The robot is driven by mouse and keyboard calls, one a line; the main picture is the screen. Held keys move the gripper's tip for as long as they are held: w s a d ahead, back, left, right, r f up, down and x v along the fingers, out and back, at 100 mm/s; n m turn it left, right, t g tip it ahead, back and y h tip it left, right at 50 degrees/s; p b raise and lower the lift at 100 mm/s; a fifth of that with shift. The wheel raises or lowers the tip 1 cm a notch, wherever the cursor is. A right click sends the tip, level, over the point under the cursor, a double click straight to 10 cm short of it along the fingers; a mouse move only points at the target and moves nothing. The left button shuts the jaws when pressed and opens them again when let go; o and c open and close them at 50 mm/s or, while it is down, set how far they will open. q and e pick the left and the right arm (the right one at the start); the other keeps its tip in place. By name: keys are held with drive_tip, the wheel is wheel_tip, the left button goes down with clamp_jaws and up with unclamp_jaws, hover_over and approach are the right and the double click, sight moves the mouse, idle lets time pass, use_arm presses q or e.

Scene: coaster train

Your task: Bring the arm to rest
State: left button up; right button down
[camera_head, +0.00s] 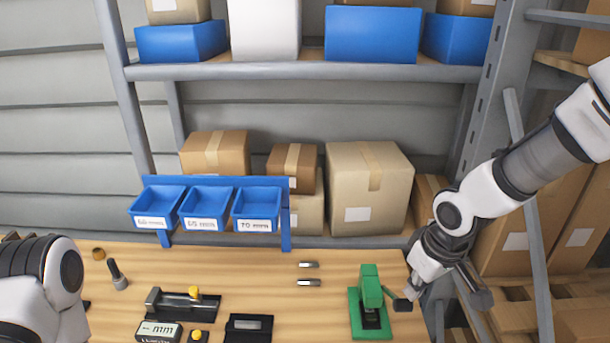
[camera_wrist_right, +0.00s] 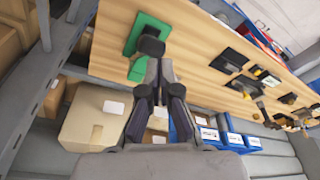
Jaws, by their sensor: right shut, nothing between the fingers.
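My right arm reaches in from the right in the head view. Its gripper (camera_head: 412,291) is at the right end of the wooden workbench (camera_head: 250,262), beside the green press (camera_head: 371,290) and close to the press's black lever end (camera_head: 402,305). In the right wrist view the fingers (camera_wrist_right: 158,66) are shut and empty. The dark round lever end (camera_wrist_right: 152,46) shows just beyond their tips; I cannot tell whether they touch. My left arm (camera_head: 40,285) shows at the lower left, with its gripper out of frame.
Three blue bins (camera_head: 205,207) hang on a rack at the back of the bench. Two small metal pieces (camera_head: 309,283), a black fixture (camera_head: 182,304) and a digital gauge (camera_head: 158,331) lie on it. A grey shelf post (camera_head: 485,90) stands behind my right arm.

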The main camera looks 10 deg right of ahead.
drive_tip(key=s+a+f+m+g+b, duration=0.1)
drive_tip(key=s+f+g+b, duration=0.15)
drive_tip(key=s+f, duration=0.8)
drive_tip(key=s+a+f+m+g+b, duration=0.15)
drive_tip(key=s+f+b, duration=0.35)
drive_tip(key=f, duration=1)
drive_tip(key=s+a+f+g+b, duration=0.2)
drive_tip(key=s+f+g, duration=0.1)
drive_tip(key=s+f, duration=0.8)
drive_tip(key=w+d+f+m+t, duration=0.1)
drive_tip(key=w+f+t, duration=0.2)
drive_tip(key=w, duration=0.5)
drive_tip(key=shift+f+t+h+p, duration=0.2)
drive_tip(key=shift+t+h+p, duration=0.15)
drive_tip(key=shift+t, duration=0.55)
